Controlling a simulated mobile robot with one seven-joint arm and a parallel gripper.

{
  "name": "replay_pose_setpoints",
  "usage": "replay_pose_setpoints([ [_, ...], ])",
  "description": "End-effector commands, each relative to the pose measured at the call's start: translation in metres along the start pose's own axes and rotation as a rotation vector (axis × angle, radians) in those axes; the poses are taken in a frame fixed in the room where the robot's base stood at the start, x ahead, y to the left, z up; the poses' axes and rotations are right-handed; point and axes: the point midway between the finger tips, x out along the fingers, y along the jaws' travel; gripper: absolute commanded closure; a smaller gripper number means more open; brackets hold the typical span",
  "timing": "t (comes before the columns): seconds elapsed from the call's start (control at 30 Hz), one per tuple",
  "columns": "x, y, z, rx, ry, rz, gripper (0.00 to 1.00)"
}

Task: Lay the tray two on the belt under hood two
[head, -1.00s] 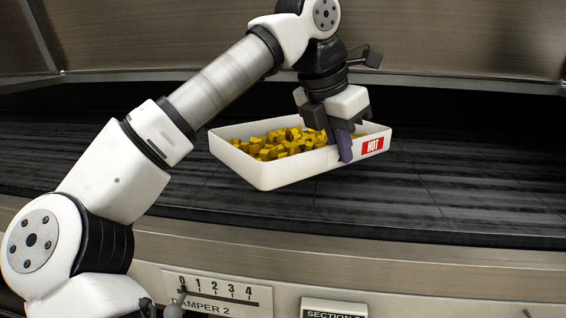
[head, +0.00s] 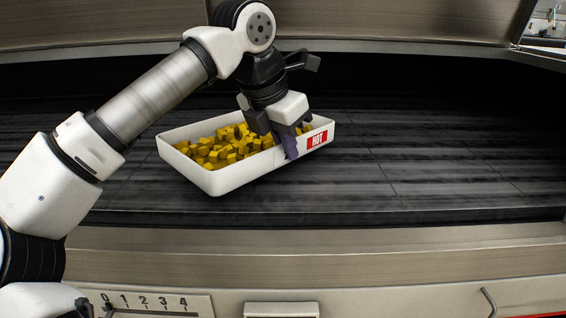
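A white tray (head: 229,178) filled with yellow cubes (head: 222,146) and marked with a red HOT label is in the head view, left of centre. My gripper (head: 289,140) is shut on the tray's near right wall, with one finger outside it and the other hidden inside. The tray is over the dark slatted belt (head: 420,165), under the metal hood (head: 390,22). I cannot tell whether its bottom touches the belt.
A metal ledge (head: 330,250) runs along the belt's front edge. Below it are a damper scale (head: 150,303) numbered 0 to 4 and a hooked handle (head: 489,300) at right. The belt is clear to the tray's right.

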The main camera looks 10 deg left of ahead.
Motion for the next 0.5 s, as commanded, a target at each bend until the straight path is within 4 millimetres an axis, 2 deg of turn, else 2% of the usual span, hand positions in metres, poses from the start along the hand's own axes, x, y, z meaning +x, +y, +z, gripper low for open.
replay_pose_setpoints([
  [0.27,0.029,0.0,-0.012,0.003,-0.001,0.001,1.0],
  [0.5,0.031,0.0,-0.013,0.002,-0.002,0.002,1.0],
])
